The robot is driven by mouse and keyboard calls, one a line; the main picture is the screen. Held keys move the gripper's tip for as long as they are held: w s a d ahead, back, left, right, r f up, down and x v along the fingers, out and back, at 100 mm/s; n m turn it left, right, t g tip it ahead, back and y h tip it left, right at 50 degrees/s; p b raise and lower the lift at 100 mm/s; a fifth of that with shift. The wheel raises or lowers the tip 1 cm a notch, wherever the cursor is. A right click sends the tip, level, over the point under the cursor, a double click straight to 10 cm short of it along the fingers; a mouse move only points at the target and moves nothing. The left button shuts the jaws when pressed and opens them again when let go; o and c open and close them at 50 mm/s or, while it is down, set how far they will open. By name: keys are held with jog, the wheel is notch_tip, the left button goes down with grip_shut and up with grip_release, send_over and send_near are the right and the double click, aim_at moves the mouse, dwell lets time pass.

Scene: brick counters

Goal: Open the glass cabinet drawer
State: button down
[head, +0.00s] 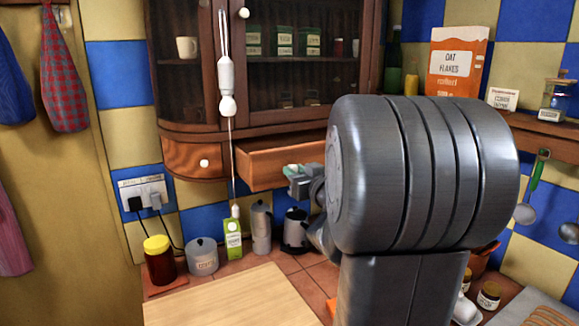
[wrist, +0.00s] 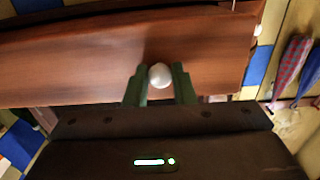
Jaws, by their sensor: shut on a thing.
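The glass cabinet (head: 262,122) hangs on the tiled wall in the head view, with glass doors above and drawers below. One wooden drawer (head: 262,172) stands out from the cabinet, its upper edge and part of its inside showing. My gripper (head: 302,178) is at the front of this drawer, partly hidden by my arm. In the wrist view the drawer front (wrist: 90,60) fills the upper part. The round white knob (wrist: 160,75) sits between the two green fingers of my gripper (wrist: 159,82), which is shut on it.
A small drawer with a white knob (head: 204,163) at left is flush with the cabinet. A wooden board (head: 235,300) lies in front.

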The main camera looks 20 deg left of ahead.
jog(key=shift+v, duration=1.65)
jog(key=c, duration=1.2)
grip_release()
jog(key=shift+c, duration=0.2)
jog(key=v, duration=1.3)
jog(key=shift+s+d, duration=0.25)
jog(key=shift+d, duration=0.1)
jog(key=x, duration=1.4)
